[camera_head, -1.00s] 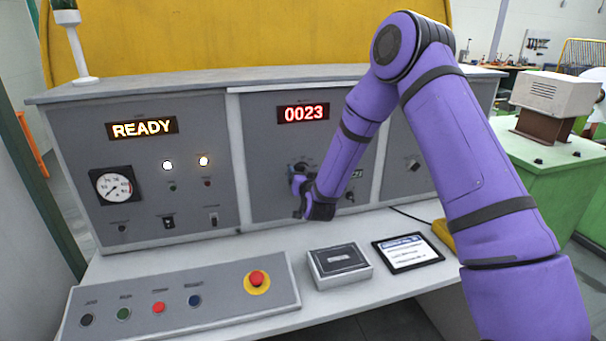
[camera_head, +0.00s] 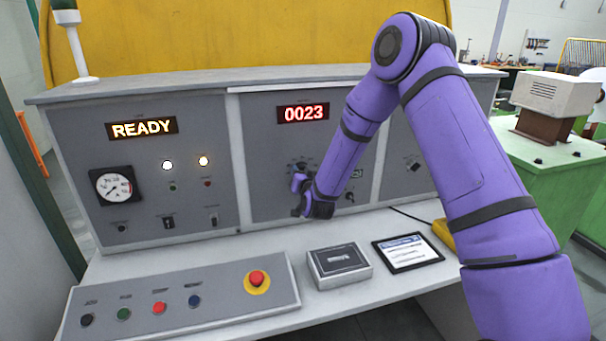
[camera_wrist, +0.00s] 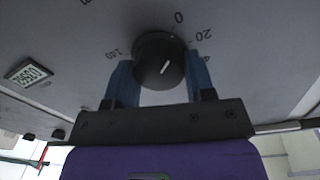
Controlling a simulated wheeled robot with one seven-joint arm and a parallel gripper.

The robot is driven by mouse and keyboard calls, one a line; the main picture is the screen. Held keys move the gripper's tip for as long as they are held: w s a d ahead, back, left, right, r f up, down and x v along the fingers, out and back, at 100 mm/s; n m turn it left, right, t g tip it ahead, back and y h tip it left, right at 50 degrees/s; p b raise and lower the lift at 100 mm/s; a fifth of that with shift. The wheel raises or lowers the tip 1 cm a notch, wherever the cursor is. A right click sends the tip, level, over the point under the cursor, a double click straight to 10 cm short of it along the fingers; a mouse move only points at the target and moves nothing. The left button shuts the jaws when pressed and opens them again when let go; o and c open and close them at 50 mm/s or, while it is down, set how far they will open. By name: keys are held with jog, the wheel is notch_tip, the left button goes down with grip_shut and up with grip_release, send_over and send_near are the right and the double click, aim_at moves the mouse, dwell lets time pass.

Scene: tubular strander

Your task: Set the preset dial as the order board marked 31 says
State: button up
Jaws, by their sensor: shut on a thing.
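The preset dial (camera_wrist: 158,48) is a round black knob with a white line, set in a grey panel in the wrist view. Numbers 0, 20 and 140 show around it; which one the line points to is unclear. My gripper (camera_wrist: 160,78) has its blue fingers on either side of the knob and is shut on it. In the head view my gripper (camera_head: 303,190) is at the middle panel, partly hiding the dial area. A dark tablet-like board (camera_head: 408,253) with a blue header lies on the desk; its text and number are unreadable.
A red display (camera_head: 303,113) reads 0023, and another (camera_head: 142,129) reads READY. A grey box (camera_head: 339,264) and a button console (camera_head: 180,300) with a red emergency button (camera_head: 257,280) stand on the desk below. A small display (camera_wrist: 33,74) is left of the dial.

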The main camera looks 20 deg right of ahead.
jog(key=shift+d+f+m+g+y, duration=0.1)
jog(key=shift+d+m+g+y, duration=0.05)
jog(key=shift+m, duration=3.1)
jog(key=shift+d+m+g+y, duration=0.1)
jog(key=shift+m+g+y, duration=0.05)
jog(key=shift+m, duration=3.1)
jog(key=o, duration=0.9)
jog(key=s, duration=1.1)
jog(key=shift+a+r, duration=0.1)
jog(key=shift+r, duration=0.15)
